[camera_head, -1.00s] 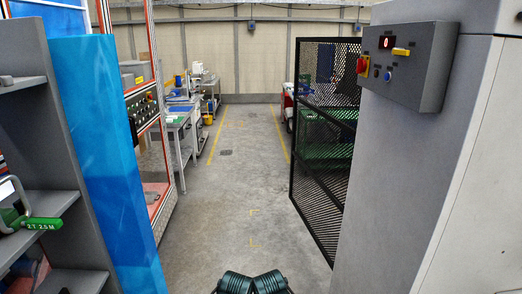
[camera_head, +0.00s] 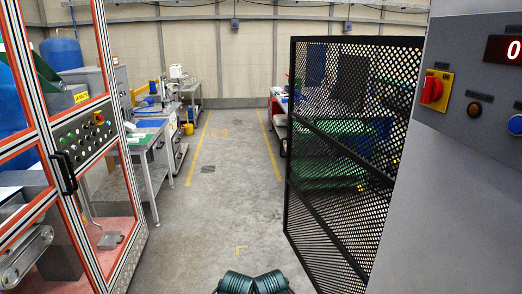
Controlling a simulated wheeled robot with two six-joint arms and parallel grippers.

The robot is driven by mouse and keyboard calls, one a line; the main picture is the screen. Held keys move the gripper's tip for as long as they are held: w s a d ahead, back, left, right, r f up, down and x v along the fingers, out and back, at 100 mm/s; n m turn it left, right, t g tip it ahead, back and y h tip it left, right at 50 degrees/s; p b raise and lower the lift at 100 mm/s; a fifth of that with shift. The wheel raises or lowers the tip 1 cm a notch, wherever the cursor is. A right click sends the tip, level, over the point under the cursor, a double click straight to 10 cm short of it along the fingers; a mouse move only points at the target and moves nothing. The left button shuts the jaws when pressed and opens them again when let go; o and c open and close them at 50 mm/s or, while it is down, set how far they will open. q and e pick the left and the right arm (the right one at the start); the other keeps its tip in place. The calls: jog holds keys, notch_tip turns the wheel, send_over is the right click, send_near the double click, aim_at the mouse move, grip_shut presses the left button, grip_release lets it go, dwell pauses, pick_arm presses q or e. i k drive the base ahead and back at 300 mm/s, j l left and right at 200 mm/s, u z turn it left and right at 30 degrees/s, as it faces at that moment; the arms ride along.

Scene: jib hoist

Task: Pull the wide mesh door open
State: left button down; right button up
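The wide mesh door (camera_head: 306,160) is a black-framed panel of black mesh on the right, with bars crossing it. It stands upright at an angle beside the aisle, and its near right part passes behind the grey cabinet. I cannot tell how far open it is, and I see no clear handle. Neither of my grippers is in view. Two dark ribbed parts at the bottom centre look like mine.
The concrete aisle (camera_head: 230,200) ahead is clear. A grey cabinet (camera_head: 430,215) with a control box (camera_head: 463,130) stands close on the right. A red-and-silver framed enclosure (camera_head: 112,175) stands close on the left. Workbenches (camera_head: 150,150) lie beyond it.

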aim_at(413, 41)
jog(key=i+j, duration=0.1)
jog(key=i, duration=0.55)
jog(key=i+j, duration=0.1)
jog(key=i, duration=0.55)
jog(key=i+j+z, duration=0.15)
jog(key=i+z, duration=0.25)
jog(key=i+j+z, duration=0.25)
jog(key=z, duration=0.15)
jog(key=i+j+z, duration=0.45)
jog(key=j+z, duration=0.3)
jog(key=i+j+z, duration=0.2)
jog(key=j, duration=0.2)
jog(key=j+z, duration=0.2)
jog(key=j, duration=0.15)
jog(key=j+z, duration=0.2)
jog(key=j, duration=0.2)
jog(key=i, duration=0.05)
